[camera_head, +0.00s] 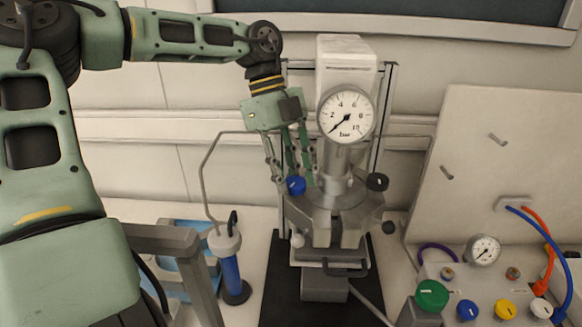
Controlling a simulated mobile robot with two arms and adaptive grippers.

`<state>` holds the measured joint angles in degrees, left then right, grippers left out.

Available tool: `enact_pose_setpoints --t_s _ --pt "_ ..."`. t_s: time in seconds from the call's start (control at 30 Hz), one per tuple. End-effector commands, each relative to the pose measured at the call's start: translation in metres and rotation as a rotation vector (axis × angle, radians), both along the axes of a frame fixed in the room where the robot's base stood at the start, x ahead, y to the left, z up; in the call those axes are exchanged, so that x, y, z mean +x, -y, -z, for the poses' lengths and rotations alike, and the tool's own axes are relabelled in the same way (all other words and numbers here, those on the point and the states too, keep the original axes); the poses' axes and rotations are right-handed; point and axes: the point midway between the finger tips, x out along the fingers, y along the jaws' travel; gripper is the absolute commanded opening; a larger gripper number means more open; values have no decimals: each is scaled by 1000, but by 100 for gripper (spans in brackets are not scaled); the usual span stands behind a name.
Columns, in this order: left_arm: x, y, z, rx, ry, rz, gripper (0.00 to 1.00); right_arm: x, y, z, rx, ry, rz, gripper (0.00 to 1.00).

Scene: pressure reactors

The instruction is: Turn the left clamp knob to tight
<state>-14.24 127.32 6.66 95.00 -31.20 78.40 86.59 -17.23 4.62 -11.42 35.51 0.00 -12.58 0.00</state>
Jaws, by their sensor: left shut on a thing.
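The pressure reactor's metal head (334,205) stands upright in the middle, with a round gauge (346,115) above it. A blue knob (296,185) sits on the head's left side. My left gripper (292,178) points down there from above, its fingers on either side of the blue knob and shut on it; the exact contact is small and partly hidden. A black knob (377,181) is on the right side of the head. A dark knob (389,227) and a small pale round end (297,241) sit lower, at the right and left. My right gripper is not in view.
A blue cylinder with a white top (231,270) stands left of the reactor, joined by a thin bent tube. A control box (480,290) with coloured knobs and hoses is at the right. A pale panel (510,170) stands behind it.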

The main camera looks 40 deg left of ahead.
Motion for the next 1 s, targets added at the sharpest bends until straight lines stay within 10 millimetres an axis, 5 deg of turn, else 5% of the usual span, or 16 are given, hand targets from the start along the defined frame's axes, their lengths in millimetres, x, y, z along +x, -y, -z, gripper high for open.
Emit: enact_pose_setpoints --t_s 0.43,1.0 --pt "-1 -1 3 -1 -16 286 3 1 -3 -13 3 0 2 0" --pt "-1 -1 4 -2 -17 356 3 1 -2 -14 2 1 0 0"
